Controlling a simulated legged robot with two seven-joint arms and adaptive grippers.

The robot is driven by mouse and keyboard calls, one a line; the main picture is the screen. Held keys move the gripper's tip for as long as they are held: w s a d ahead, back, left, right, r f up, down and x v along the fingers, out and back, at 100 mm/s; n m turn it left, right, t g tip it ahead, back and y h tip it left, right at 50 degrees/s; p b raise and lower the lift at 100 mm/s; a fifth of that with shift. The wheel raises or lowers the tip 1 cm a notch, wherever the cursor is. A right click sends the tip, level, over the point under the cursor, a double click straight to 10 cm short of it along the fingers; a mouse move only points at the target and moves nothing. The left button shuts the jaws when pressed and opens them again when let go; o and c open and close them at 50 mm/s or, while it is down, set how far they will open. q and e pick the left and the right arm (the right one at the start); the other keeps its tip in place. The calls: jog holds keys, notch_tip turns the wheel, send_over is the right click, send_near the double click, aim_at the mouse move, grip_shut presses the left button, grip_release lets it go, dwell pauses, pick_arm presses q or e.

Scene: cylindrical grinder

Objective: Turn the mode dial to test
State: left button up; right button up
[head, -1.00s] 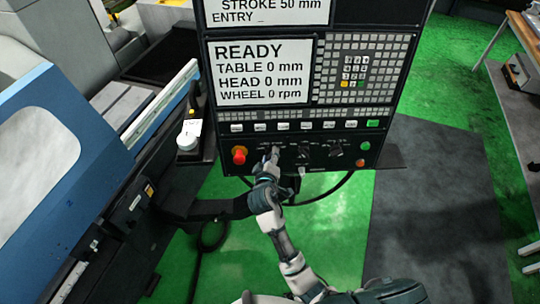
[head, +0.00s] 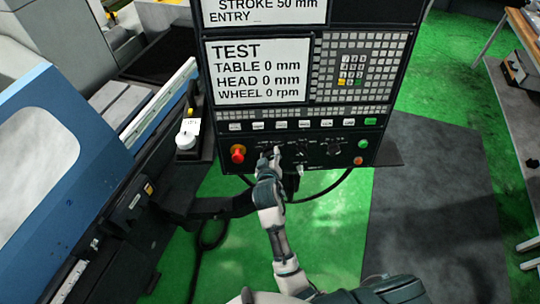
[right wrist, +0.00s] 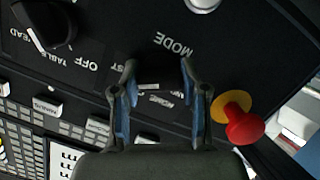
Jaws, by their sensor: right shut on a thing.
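The mode dial (right wrist: 160,68) is a dark knob on the black control panel (head: 205,140), under the "MODE" label in the right wrist view. My right gripper (right wrist: 160,75) has its two fingers on either side of the dial and is shut on it. In the head view my right gripper (head: 270,158) reaches up to the panel just right of the red stop button and hides most of the dial. The screen (head: 262,70) reads "TEST", with table, head and wheel at 0. My left gripper is not in view.
A red emergency stop button (head: 237,153) on a yellow base sits close left of my right gripper. More dark knobs (head: 334,147) lie to the right. A row of white buttons (head: 281,125) runs above. A blue machine cover (head: 50,150) stands at the left.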

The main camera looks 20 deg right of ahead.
jog(key=shift+f, duration=0.2)
jog(key=o, duration=1.1)
jog(key=shift+a, duration=0.1)
jog(key=shift+w+r, duration=0.1)
jog(key=shift+r, duration=0.05)
jog(key=shift+a, duration=0.1)
